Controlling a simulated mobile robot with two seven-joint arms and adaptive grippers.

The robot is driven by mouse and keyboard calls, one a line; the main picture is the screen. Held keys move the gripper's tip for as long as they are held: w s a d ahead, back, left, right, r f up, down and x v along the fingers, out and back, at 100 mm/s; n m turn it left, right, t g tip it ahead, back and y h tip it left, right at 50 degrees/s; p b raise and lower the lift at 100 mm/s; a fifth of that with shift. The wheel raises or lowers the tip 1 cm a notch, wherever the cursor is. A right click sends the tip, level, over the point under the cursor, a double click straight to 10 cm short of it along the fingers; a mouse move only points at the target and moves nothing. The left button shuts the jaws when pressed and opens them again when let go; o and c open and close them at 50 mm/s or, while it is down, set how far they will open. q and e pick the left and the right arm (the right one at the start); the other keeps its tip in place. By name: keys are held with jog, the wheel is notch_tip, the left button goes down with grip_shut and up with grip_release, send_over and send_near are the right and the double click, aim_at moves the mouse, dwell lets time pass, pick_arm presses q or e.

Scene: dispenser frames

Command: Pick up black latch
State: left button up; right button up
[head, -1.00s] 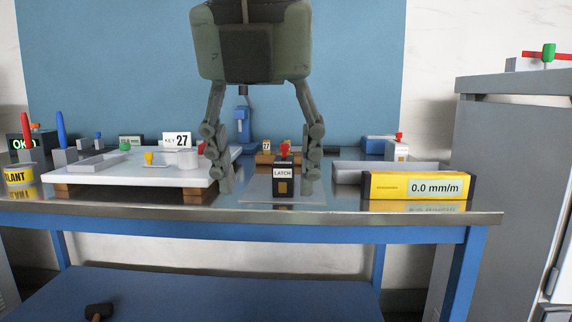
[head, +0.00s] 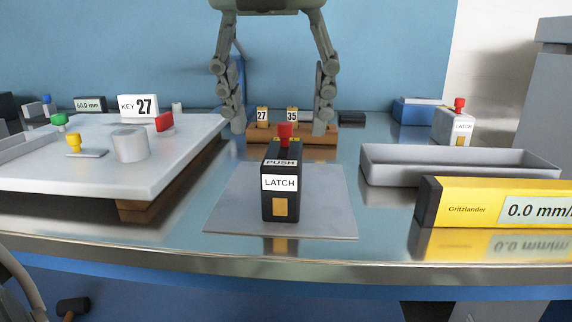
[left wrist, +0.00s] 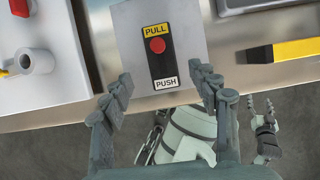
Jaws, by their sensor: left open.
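The black latch (head: 281,192) stands upright on a thin grey plate (head: 225,210) on the bench, with a red button on top and a white LATCH label. In the left wrist view the latch (left wrist: 160,65) shows from above, between yellow PULL and white PUSH labels. My left gripper (head: 279,128) hangs down open and empty, its fingers spread to either side of the latch's line in the head view. In the left wrist view its fingertips (left wrist: 163,82) are apart, with the latch between and beyond them.
A grey tray (head: 375,172) and a yellow Gritzlander gauge (head: 468,205) lie to the right. A white latch (head: 454,127) stands behind the tray. A raised white board (head: 90,178) with small parts is at left. A wooden block with number tags (head: 264,136) is behind the latch.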

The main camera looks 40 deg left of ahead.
aim_at(284, 151)
pick_arm(q)
jog(key=x, duration=0.7)
jog(key=shift+w+f, duration=0.15)
jog(key=shift+w, duration=0.1)
grip_shut()
